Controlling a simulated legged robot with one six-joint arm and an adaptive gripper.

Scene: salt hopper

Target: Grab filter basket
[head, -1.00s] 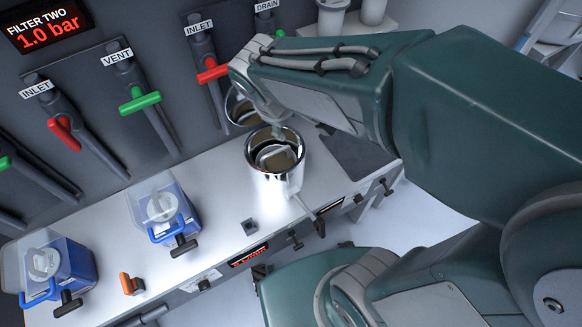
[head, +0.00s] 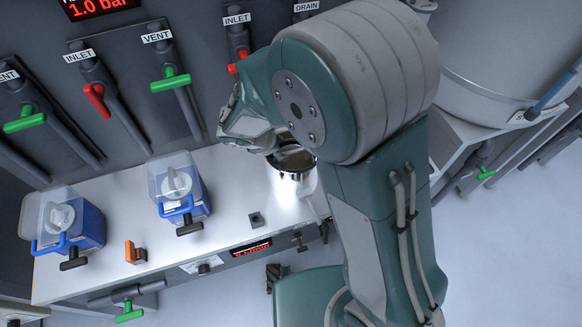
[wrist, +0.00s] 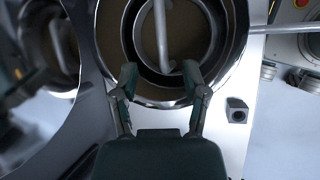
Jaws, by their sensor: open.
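The filter basket (wrist: 137,62) shows in the wrist view as a round metal ring inside a larger shiny housing (wrist: 110,45). A straight bar handle (wrist: 161,30) crosses it. My gripper (wrist: 160,74) is open over the near side of the basket. Its two fingers stand apart, one on each side of the bar's near end, with no clear contact. In the head view the shiny housing (head: 297,166) stands on the bench, partly hidden by my arm. The basket inside it is hard to make out there, and my fingertips are hidden.
The metal bench (head: 228,186) carries two blue containers (head: 182,197) (head: 78,232) at the left. Valve handles, red (head: 97,100) and green (head: 171,82), stick out from the panel behind. A rod (wrist: 283,30) extends right from the housing. A small dark block (wrist: 237,110) sits beside it.

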